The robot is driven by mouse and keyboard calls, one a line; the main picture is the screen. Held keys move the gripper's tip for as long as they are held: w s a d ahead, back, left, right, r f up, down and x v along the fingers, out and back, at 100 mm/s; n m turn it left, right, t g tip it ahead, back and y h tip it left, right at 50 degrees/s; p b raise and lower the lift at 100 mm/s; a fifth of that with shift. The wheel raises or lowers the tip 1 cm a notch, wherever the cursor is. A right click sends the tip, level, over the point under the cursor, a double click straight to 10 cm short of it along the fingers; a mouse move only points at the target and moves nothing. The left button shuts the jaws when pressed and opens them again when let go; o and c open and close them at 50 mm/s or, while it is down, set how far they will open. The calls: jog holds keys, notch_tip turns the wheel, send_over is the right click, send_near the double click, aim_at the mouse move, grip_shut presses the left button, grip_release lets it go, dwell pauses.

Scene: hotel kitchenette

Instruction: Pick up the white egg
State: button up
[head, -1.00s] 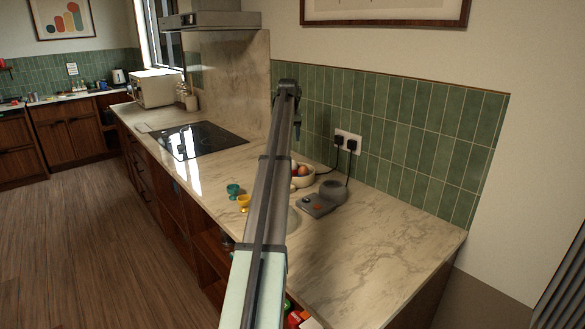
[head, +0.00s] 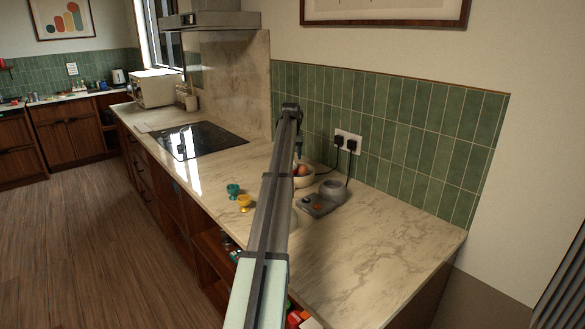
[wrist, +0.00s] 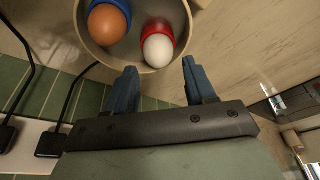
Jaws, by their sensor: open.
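The white egg (wrist: 158,50) sits in a red holder (wrist: 157,27) inside a round pale bowl (wrist: 98,52) in the wrist view. A brown egg (wrist: 107,24) in a blue holder lies to its left in the same bowl. My gripper (wrist: 159,67) is open and empty. Its two blue-grey fingers are near the bowl's rim, one on each side of the white egg in the picture, and do not touch the egg. In the head view, my arm partly hides the bowl (head: 304,181), and I cannot make out the white egg there.
A grey appliance (head: 319,204) stands beside the bowl, with cords to wall plugs (head: 346,142). Teal (head: 233,190) and yellow (head: 244,202) egg cups stand left of my arm. The tiled wall (head: 420,140) is close behind. The counter's right part (head: 370,245) is clear.

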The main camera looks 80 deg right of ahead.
jog(key=x, duration=0.4)
jog(key=shift+c, duration=0.4)
jog(key=c, duration=0.4)
